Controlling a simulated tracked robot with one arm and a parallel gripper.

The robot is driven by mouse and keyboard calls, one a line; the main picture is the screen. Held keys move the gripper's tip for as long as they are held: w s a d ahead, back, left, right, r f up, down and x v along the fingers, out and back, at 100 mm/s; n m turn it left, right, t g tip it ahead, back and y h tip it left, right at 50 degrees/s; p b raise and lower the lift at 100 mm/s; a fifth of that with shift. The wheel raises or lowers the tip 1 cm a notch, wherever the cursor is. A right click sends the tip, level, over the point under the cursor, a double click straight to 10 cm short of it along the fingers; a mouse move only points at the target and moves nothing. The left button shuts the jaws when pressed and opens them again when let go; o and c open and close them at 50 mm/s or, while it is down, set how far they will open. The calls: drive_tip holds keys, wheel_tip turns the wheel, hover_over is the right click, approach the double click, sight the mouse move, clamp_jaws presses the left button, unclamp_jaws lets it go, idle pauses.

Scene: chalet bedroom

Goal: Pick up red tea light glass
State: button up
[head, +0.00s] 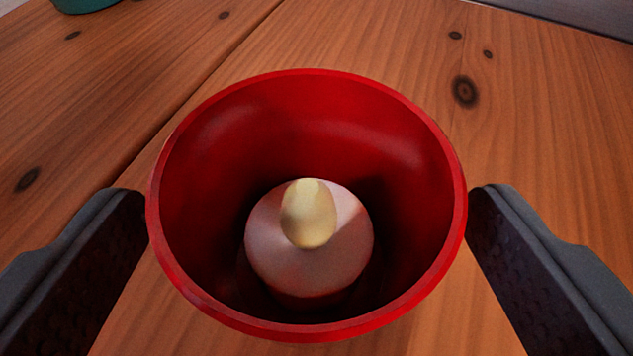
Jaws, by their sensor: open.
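The red tea light glass (310,125) stands upright on the wooden surface in the middle of the head view. Inside it sits a pale round candle (270,255) with a yellowish flame-shaped tip (309,213). My gripper (308,215) is open, with one dark finger on the left of the glass and one on the right. The fingertips are close to the rim on both sides; I cannot tell whether they touch it. The base of the glass is hidden below its rim.
The wooden surface (375,45) has dark knots and a seam running diagonally on the left. A teal object (85,4) is partly in view at the top left. A grey area (580,12) lies past the surface's edge at top right. The wood around the glass is clear.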

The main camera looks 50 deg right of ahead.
drive_tip(key=shift+x, duration=1.35)
drive_tip(key=shift+r, duration=0.1)
drive_tip(key=c, duration=1.2)
drive_tip(key=shift+o, duration=0.2)
drive_tip(key=shift+r, duration=0.1)
